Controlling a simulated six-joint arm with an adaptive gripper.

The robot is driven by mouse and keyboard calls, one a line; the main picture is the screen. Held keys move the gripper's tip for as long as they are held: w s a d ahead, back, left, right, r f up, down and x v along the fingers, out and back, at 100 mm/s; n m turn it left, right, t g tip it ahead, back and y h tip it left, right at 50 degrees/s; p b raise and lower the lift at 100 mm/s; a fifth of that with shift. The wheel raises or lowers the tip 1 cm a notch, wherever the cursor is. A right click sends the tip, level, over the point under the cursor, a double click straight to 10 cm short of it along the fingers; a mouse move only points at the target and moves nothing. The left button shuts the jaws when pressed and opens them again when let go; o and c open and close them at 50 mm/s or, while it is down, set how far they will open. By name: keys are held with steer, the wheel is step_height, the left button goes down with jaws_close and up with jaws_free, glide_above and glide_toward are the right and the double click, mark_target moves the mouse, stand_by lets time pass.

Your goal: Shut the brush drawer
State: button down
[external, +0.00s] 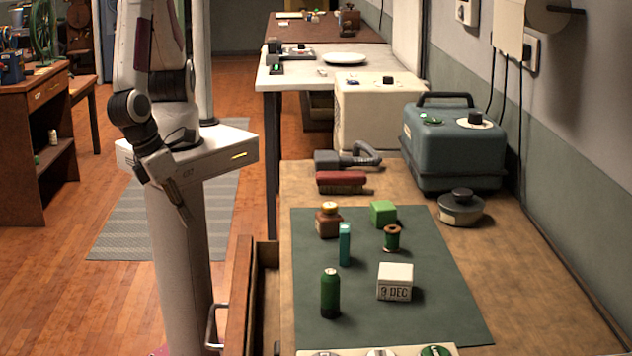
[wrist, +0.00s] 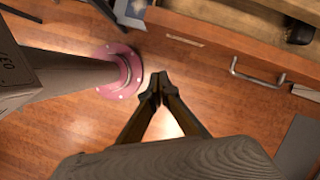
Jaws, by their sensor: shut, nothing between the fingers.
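The wooden drawer (external: 240,295) stands out from the left side of the worktable, with a dark gap between its front and the table. Its metal handle (external: 213,325) faces left. In the wrist view the drawer front (wrist: 215,40) crosses the upper right, with the handle (wrist: 257,75) on it and part of the open inside behind it. My gripper (external: 184,212) hangs left of the drawer front and above it, pointing down, apart from it. Its fingertips meet in the wrist view (wrist: 160,88) with nothing between them, over the floor. Most of the drawer's contents are hidden.
A green mat (external: 440,270) on the table holds a green bottle (external: 330,295), a date block (external: 395,282) and several small items. A red brush (external: 342,181) and a blue-grey case (external: 455,150) stand behind. Wooden floor (wrist: 60,120) lies open beside the drawer.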

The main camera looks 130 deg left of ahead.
steer(key=w+d+m, duration=0.1)
steer(key=m, duration=0.1)
steer(key=w+d+m+t, duration=0.1)
steer(key=w+d+f+m, duration=0.1)
steer(key=w+m, duration=0.1)
steer(key=shift+d+m+h, duration=0.2)
steer(key=shift+m+h, duration=0.1)
steer(key=shift+a+f, duration=0.1)
steer(key=shift+f, duration=0.1)
steer(key=w+a+f, duration=0.5)
steer(key=f, duration=0.4)
steer(key=shift+w+a, duration=0.15)
steer(key=shift+w, duration=0.05)
stand_by(0.7)
steer(key=shift+a, duration=0.1)
